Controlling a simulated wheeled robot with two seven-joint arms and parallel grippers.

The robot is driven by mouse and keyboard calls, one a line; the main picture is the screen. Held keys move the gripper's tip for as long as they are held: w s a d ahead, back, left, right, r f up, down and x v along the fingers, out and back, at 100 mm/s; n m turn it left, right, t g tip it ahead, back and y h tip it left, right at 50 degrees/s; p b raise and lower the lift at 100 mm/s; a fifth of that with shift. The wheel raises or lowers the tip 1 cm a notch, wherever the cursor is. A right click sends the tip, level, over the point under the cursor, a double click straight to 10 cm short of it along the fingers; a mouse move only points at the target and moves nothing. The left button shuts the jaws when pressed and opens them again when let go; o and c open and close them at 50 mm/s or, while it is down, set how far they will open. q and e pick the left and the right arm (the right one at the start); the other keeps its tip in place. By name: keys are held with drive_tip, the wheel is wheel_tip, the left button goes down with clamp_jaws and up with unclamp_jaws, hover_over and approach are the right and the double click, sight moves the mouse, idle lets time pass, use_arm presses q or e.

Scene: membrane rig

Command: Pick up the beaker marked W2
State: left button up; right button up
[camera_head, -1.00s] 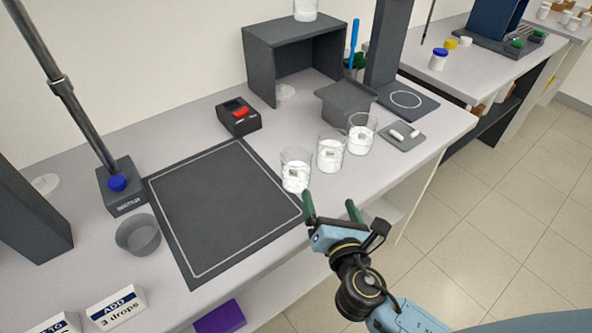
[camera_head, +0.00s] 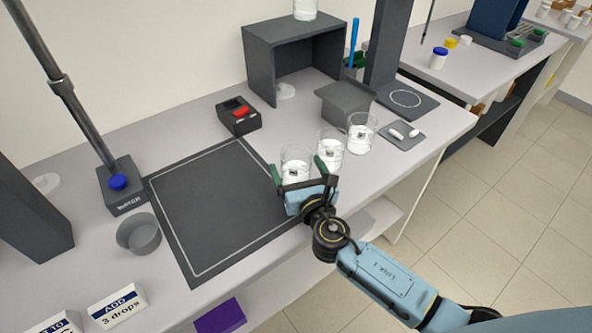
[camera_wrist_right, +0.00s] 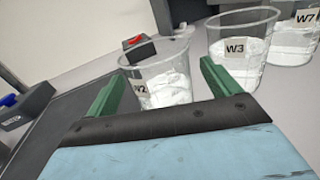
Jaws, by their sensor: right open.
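The beaker marked W2 (camera_wrist_right: 168,84) is clear, holds white material and stands upright in front of my right gripper in the wrist view. Its label is partly covered by the left green finger. In the head view the W2 beaker (camera_head: 295,163) stands at the right edge of the dark mat, nearest of three beakers. My right gripper (camera_head: 298,172) is open with its green fingers pointing at it, one to each side. I cannot tell whether they touch it. My left gripper is not in view.
The W3 beaker (camera_wrist_right: 240,50) stands close to the right, with the W7 beaker (camera_wrist_right: 293,38) beyond it. A dark mat (camera_head: 215,210) lies to the left, bare. A black box with a red switch (camera_head: 239,115) and a grey shelf (camera_head: 262,65) stand behind.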

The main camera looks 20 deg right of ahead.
drive_tip(key=shift+w, duration=1.45)
drive_tip(key=c, duration=1.2)
